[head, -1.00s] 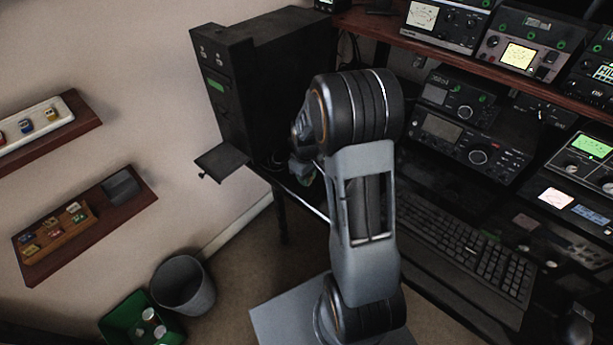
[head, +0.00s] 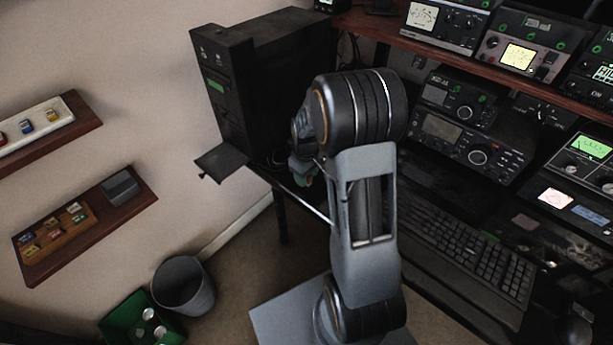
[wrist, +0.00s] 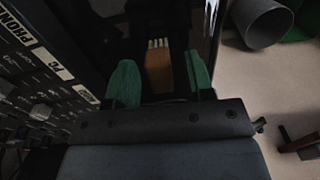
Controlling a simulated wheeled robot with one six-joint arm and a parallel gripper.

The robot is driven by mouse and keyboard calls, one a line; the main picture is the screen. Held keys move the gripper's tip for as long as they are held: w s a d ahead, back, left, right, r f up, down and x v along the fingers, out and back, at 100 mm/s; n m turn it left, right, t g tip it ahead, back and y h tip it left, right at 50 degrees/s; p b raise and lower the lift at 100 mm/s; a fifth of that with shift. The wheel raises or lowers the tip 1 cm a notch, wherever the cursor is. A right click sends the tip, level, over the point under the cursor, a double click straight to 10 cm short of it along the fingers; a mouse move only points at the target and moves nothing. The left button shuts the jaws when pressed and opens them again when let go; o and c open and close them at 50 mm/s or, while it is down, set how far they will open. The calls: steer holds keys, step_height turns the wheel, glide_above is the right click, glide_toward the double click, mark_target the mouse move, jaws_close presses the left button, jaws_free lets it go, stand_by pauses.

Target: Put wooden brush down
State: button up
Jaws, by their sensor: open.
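The wooden brush (wrist: 158,76) is in the wrist view, brown with a row of pale bristles at its far end. It lies against a dark, glossy surface. My gripper (wrist: 160,59) is open, with one green finger on each side of the brush. Dark gaps show between the brush and both fingers. The brush's near end is hidden by the gripper body. In the head view my gripper (head: 302,172) is mostly hidden behind my arm, beside the black computer tower, and the brush cannot be made out.
The black tower (head: 262,85) stands close by, with an open flap at its front. A keyboard (head: 465,245) and radio equipment (head: 460,140) fill the desk to the right. A grey bin (head: 184,287) and a green crate (head: 122,318) stand on the floor. Shelves hang on the left wall.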

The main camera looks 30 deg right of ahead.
step_height(320, 180, up, 11)
steer(key=s+a+r+m+t, duration=0.3)
steer(key=s+a, duration=0.6)
steer(key=s, duration=0.5)
step_height(320, 180, up, 2)
steer(key=shift+s+a+m+p, duration=0.2)
steer(key=shift+s+m+p, duration=0.2)
steer(key=shift+m, duration=0.3)
